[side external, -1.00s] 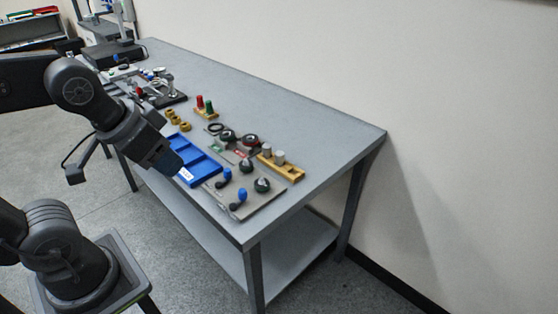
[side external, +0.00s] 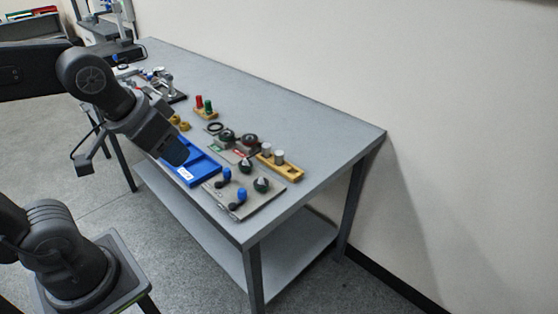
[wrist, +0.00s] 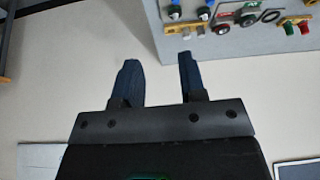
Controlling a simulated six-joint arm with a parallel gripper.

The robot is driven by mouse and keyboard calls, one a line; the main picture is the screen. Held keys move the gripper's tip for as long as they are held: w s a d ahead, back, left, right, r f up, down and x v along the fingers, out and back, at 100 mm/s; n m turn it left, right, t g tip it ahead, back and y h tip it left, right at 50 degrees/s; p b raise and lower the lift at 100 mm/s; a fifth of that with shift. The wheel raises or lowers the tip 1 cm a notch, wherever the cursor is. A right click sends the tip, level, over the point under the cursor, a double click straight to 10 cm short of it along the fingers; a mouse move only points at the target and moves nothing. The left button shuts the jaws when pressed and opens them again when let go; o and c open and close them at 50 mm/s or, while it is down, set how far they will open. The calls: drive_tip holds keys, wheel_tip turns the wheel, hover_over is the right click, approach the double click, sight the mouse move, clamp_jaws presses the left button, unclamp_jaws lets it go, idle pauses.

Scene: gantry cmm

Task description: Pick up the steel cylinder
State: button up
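Two grey metal cylinders stand upright in a yellow block (side external: 281,169) near the right end of the table in the side view: one cylinder (side external: 266,148) at left and another (side external: 279,156) at right. I cannot tell from their looks which one is the steel cylinder. The yellow block (wrist: 184,27) also shows at the top of the wrist view, with small grey tops on it. My gripper (side external: 176,153) is above the blue tray, left of the block and apart from it. In the wrist view my gripper (wrist: 157,62) has its fingers spread with nothing between them.
A blue tray (side external: 186,172) lies below my gripper. A grey plate (side external: 262,201) with blue and black knobs lies in front of the block. A block with red and green pegs (side external: 205,112) stands farther back. The table's back right (side external: 330,135) is clear.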

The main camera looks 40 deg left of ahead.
drive_tip(key=w+a+n+g+y, duration=0.1)
drive_tip(key=w+a+n, duration=0.15)
drive_tip(key=w, duration=1.05)
drive_tip(key=n+g+y, duration=0.1)
drive_tip(key=n+y, duration=0.1)
drive_tip(key=n, duration=0.4)
hover_over(279, 153)
drive_tip(key=s+d, duration=0.1)
drive_tip(key=d, duration=0.1)
drive_tip(key=f, duration=1.8)
drive_tip(key=shift+s+a, duration=0.15)
drive_tip(key=shift+a, duration=0.1)
drive_tip(key=shift+x, duration=3)
drive_tip(key=shift+s, duration=0.1)
drive_tip(key=c, duration=0.7)
